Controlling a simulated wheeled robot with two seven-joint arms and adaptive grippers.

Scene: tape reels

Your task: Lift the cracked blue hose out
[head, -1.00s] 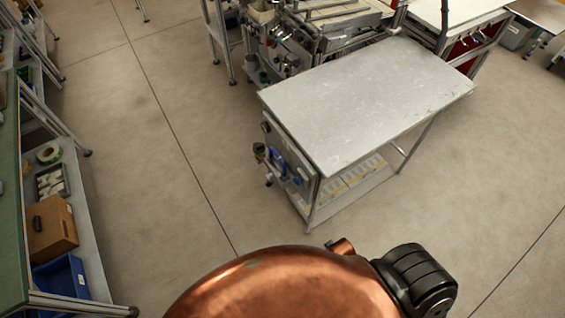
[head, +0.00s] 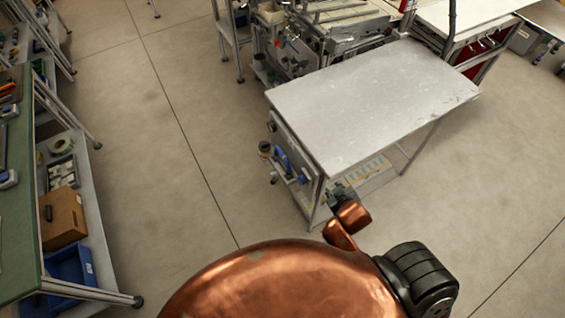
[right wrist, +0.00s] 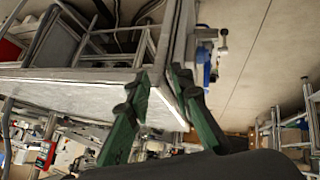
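The blue hose (head: 283,160) is a short curved piece on the fittings at the left end panel of the metal-topped table (head: 365,100). It looks attached there; any crack is too small to see. In the right wrist view the hose (right wrist: 207,68) shows to the right of the fingers, apart from them. My right gripper (head: 341,192) is near the table's front corner, to the right of and nearer than the hose. Its green fingers (right wrist: 160,76) are apart with nothing held between them. My left gripper is out of view.
A green-topped bench (head: 22,230) stands at the left, with a cardboard box (head: 66,222) and a blue bin (head: 72,268) on its lower shelf. Machinery (head: 300,48) stands behind the table. The floor (head: 170,160) between bench and table is clear.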

